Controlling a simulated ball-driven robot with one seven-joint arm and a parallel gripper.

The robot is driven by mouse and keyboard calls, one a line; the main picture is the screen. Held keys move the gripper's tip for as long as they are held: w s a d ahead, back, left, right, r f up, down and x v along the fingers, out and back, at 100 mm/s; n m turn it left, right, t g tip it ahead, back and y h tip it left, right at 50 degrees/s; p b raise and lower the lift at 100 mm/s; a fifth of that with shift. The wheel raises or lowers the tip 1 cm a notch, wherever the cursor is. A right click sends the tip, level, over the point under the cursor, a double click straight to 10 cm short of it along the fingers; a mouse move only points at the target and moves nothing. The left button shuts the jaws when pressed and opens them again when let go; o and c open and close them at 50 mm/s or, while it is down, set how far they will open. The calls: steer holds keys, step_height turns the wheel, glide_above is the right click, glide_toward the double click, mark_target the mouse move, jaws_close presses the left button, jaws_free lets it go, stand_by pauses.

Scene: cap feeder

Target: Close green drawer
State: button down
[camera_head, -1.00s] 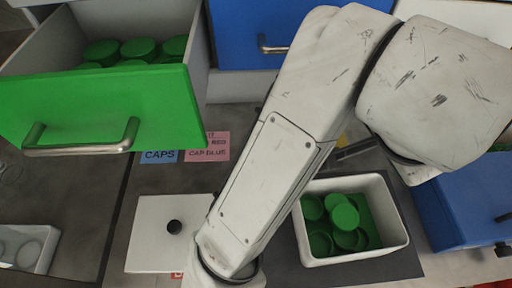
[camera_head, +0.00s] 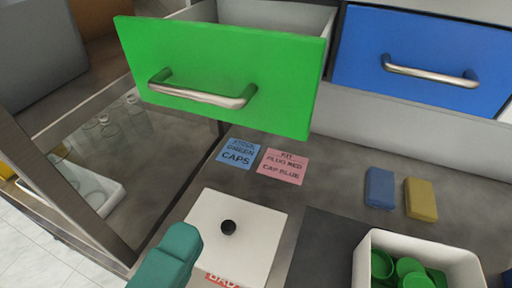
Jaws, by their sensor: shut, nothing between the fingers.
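The green drawer (camera_head: 225,75) is pulled out at the top left, its silver bar handle (camera_head: 203,94) facing me. Its pale inner walls show behind the front; what lies inside is out of view. My gripper (camera_head: 178,243) shows as teal fingers at the bottom edge, shut and empty. In the picture it is below the drawer front and apart from it, over the left side of a white square plate.
A closed blue drawer (camera_head: 420,58) is at the right. Below are a white plate (camera_head: 255,222) with a black knob, blue (camera_head: 236,153) and pink (camera_head: 284,166) labels, blue and yellow blocks, and a white bin (camera_head: 438,248) of green caps. Glassware stands at the left.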

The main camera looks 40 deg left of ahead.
mark_target(253, 128)
steer(key=p+x, duration=0.4)
steer(key=x, duration=1)
steer(key=shift+s, duration=0.1)
steer(key=shift+a+f, duration=0.1)
steer(key=b+x, duration=0.9)
steer(key=x, duration=0.5)
steer(key=shift+w+a+f, duration=0.1)
steer(key=shift+w, duration=0.15)
steer(key=shift+w+a+b, duration=0.1)
steer(key=shift+w+b, duration=0.35)
steer(key=shift+r, duration=0.3)
steer(key=shift+w, duration=0.1)
